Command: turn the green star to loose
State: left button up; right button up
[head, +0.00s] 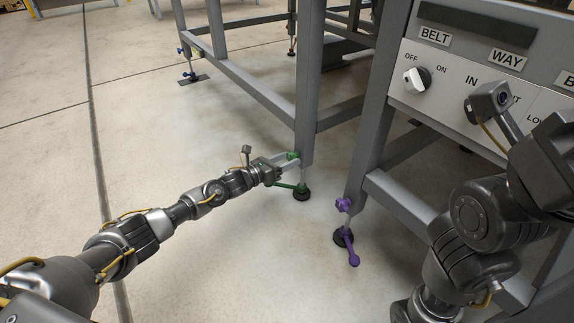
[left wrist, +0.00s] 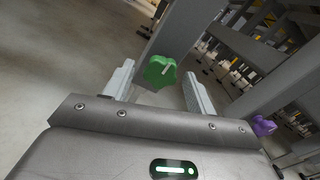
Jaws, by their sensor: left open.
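The green star (left wrist: 160,73) is a lobed knob on a grey table leg (head: 306,100). In the left wrist view it lies between the two open fingers of my left gripper (left wrist: 158,88), with a gap on each side. In the head view the green star (head: 293,155) is small and partly hidden by my left gripper (head: 283,163), which reaches the leg from the left. A pale line marks the star's face. Below it, a green lever (head: 288,186) sits by the black foot (head: 302,194). The fingertips of my right gripper are not visible.
A purple star (head: 343,205) and purple lever (head: 350,248) are on the neighbouring leg to the right. A panel with a white knob (head: 412,80) and BELT and WAY labels is at upper right. Open floor (head: 170,110) lies left of the leg.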

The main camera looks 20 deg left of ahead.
pick_arm(q)
jog(key=shift+w+d, duration=0.15)
jog(key=shift+c, duration=0.2)
jog(key=c, duration=0.9)
jog(key=shift+c, duration=0.2)
